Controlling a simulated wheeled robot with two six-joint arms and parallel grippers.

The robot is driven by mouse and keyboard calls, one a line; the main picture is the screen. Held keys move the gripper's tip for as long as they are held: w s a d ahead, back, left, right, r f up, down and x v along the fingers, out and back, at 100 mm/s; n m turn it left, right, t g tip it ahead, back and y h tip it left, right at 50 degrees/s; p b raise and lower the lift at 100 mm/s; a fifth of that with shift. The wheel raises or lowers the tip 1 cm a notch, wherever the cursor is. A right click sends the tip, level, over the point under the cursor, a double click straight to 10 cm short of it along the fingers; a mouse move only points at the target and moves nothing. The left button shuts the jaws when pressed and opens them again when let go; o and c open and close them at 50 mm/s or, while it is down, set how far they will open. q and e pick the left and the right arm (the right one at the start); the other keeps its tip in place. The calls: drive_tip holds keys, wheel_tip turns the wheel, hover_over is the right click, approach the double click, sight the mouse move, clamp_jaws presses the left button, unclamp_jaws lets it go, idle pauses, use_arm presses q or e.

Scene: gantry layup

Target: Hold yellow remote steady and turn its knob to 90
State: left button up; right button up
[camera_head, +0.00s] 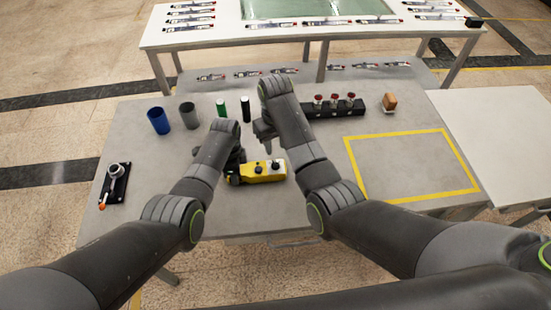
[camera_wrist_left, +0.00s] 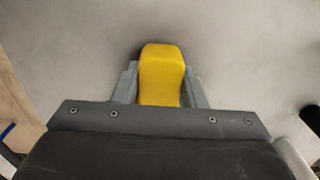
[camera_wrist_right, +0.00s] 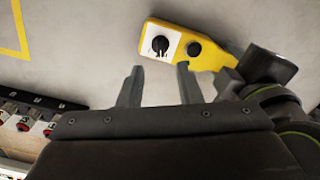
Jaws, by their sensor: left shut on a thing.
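The yellow remote (camera_head: 266,175) lies on the grey table in front of me, with dark knobs on its upper face. My left gripper (camera_head: 234,174) is shut on its left end; the left wrist view shows the yellow end (camera_wrist_left: 161,75) between the two fingers (camera_wrist_left: 160,92). In the right wrist view the remote (camera_wrist_right: 218,58) shows a black knob (camera_wrist_right: 160,45) on a white plate and a second dark button (camera_wrist_right: 194,49). My right gripper (camera_wrist_right: 157,85) is open and empty, apart from the remote. In the head view it (camera_head: 270,145) hangs above and behind the remote.
A blue cup (camera_head: 158,121), a grey cup (camera_head: 189,116), a green cylinder (camera_head: 221,108) and a black one (camera_head: 246,109) stand behind. A black block with red knobs (camera_head: 335,106) and a brown object (camera_head: 389,102) stand back right. A yellow-taped square (camera_head: 410,165) is empty. A black device (camera_head: 115,184) lies left.

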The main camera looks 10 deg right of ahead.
sight(276, 162)
wheel_tip(276, 162, down, 8)
drive_tip(key=shift+r, duration=0.2)
clamp_jaws()
